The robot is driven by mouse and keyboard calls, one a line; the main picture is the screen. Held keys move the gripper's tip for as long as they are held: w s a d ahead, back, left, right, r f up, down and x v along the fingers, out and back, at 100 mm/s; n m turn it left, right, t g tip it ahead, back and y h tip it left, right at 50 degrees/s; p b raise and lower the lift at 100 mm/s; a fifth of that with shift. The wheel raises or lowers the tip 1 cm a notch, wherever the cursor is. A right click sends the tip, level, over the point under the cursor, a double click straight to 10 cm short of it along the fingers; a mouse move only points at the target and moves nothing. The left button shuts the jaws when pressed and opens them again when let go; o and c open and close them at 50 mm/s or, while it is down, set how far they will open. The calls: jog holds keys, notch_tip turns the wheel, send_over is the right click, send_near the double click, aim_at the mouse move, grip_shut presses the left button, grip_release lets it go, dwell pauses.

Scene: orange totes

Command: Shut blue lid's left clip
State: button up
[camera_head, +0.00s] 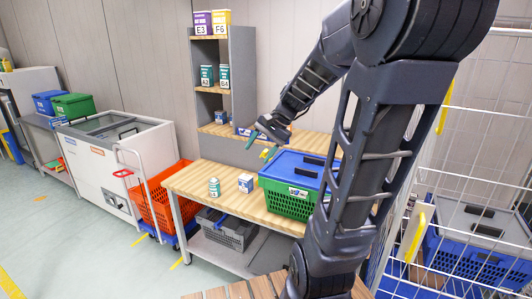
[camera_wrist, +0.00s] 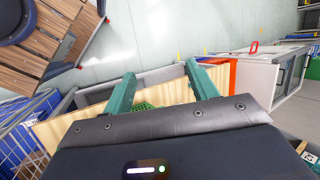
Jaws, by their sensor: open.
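The blue lid (camera_head: 290,167) lies on a green basket (camera_head: 290,200) on the wooden-topped bench. Two dark bars sit on the lid. The state of its left clip cannot be made out at this size. My gripper (camera_head: 258,148) is above and just left of the lid's back left corner, apart from it, with nothing in it. In the wrist view my gripper (camera_wrist: 160,84) shows two teal fingers spread apart. A small patch of green mesh, seemingly the basket (camera_wrist: 143,107), shows between them over the bench top. My arm hides the right side of the lid and basket.
A green-and-white can (camera_head: 214,188) and a small white-and-blue box (camera_head: 246,183) stand on the bench (camera_head: 195,180), left of the basket. A shelf unit (camera_head: 242,75) rises behind. A wire cage (camera_head: 470,150) is at right. Clear floor lies at left.

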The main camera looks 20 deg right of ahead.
jog(key=w+d+f+m+t+y, duration=0.2)
jog(key=w+d+m, duration=0.25)
jog(key=w, duration=0.45)
jog(key=w+d+f+m+t+y, duration=0.25)
jog(key=w+m, duration=0.25)
jog(key=w, duration=0.3)
jog(key=w+d+f+m+t+y, duration=0.25)
jog(key=w+d+m, duration=0.25)
jog(key=w, duration=0.4)
jog(key=w+d+f+m+t, duration=0.4)
jog(key=w+d+m, duration=0.1)
jog(key=d, duration=0.2)
send_near(267, 151)
jog(key=w+a, duration=0.2)
jog(key=shift+a+f+h, duration=0.1)
jog(key=shift+a+h, duration=0.15)
jog(key=shift+h, duration=0.05)
jog(key=x, duration=0.7)
jog(key=shift+w+a+r, duration=0.15)
jog(key=shift+w+r, duration=0.05)
jog(key=shift+w, duration=0.05)
jog(key=c, duration=1)
